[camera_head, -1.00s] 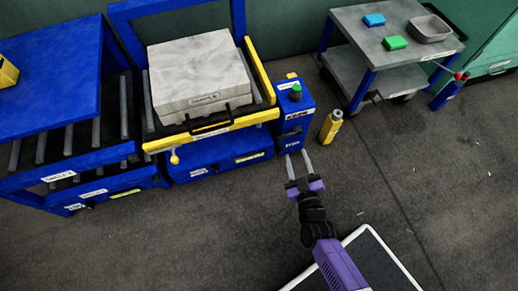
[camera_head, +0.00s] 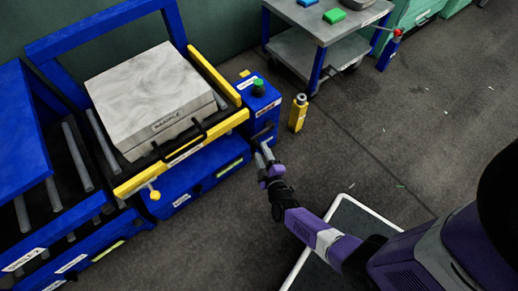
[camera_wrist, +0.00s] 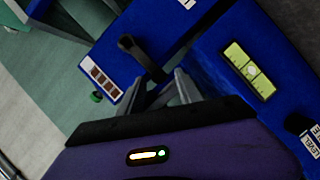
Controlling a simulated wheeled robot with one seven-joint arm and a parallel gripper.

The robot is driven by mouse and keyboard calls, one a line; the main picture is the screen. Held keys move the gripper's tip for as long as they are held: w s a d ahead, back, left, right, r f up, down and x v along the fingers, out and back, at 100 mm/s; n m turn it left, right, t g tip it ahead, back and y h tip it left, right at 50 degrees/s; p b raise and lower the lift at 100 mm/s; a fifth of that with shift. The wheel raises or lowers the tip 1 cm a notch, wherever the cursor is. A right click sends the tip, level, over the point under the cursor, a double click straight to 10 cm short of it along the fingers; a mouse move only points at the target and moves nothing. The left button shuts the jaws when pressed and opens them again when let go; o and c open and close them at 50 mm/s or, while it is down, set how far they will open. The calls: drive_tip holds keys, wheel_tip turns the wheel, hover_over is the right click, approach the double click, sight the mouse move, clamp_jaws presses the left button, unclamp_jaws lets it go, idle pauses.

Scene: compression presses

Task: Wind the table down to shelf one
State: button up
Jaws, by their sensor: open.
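The table is a blue lift table (camera_head: 190,181) with a yellow front bar (camera_head: 181,153), bearing a pale marbled block. A blue post (camera_head: 258,104) with a green button stands at its right end. In the wrist view, a black handle (camera_wrist: 140,58) sticks out of the blue post (camera_wrist: 118,40), beside a label with several dark squares. My gripper (camera_head: 263,152) is open and empty, low in front of the post. In the wrist view my gripper (camera_wrist: 160,78) has the handle's near end between or just beyond its fingertips; contact cannot be told.
A blue roller stand (camera_head: 40,245) is at left. A yellow bottle (camera_head: 298,114) stands on the floor right of the post. A grey trolley (camera_head: 325,42) is at the back. The wrist view shows a green-yellow level gauge (camera_wrist: 248,70). The floor at right is open.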

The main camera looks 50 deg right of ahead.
drive_tip(key=shift+b+x, duration=0.35)
drive_tip(key=shift+x, duration=1.1)
drive_tip(key=shift+c, duration=0.3)
clamp_jaws()
